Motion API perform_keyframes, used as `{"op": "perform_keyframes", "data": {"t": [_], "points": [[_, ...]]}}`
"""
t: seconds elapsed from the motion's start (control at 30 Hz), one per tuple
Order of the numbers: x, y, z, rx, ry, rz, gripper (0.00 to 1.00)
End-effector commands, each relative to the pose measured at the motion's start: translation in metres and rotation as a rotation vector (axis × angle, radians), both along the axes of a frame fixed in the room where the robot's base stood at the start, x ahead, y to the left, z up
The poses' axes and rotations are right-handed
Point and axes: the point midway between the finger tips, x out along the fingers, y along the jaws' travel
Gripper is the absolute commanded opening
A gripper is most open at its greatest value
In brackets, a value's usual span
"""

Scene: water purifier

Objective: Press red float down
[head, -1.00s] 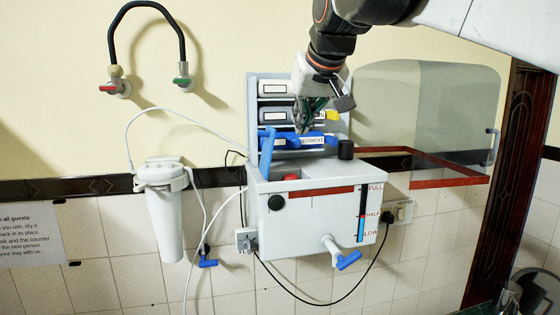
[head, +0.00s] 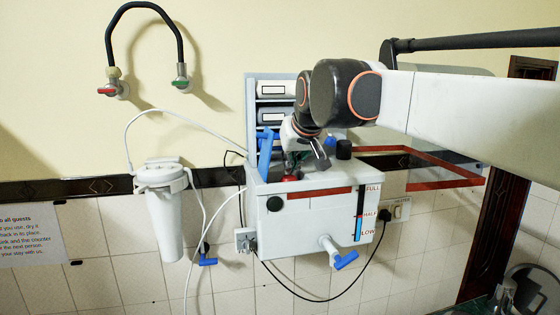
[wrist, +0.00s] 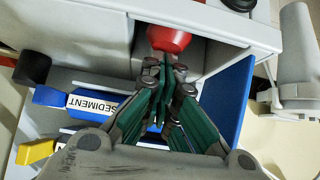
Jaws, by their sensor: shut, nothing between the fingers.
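The red float (wrist: 168,40) sits in the top opening of the white purifier box (head: 315,217). In the head view the float (head: 291,178) shows only as a small red patch below my gripper. My gripper (wrist: 160,68) is shut and empty, with its green-padded fingers together. Its tips are right at the float in the wrist view; I cannot tell whether they touch it. In the head view my gripper (head: 297,168) points down at the box top, partly hidden by my arm.
A blue flap (head: 265,155) stands upright at the left of the opening. A black knob (head: 344,149) is at the right. The SEDIMENT cartridge (wrist: 88,104) lies behind. A white filter housing (head: 165,210) hangs on the wall at left.

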Motion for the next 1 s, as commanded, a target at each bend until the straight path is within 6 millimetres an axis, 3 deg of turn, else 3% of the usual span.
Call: {"op": "perform_keyframes", "data": {"t": [0.4, 0.7, 1.0], "points": [[0.0, 0.0, -0.004, 0.0, 0.0, 0.0, 0.0], [0.0, 0.0, -0.036, 0.0, 0.0, 0.0, 0.0], [-0.001, 0.0, -0.035, -0.001, 0.003, 0.0, 0.0]]}}
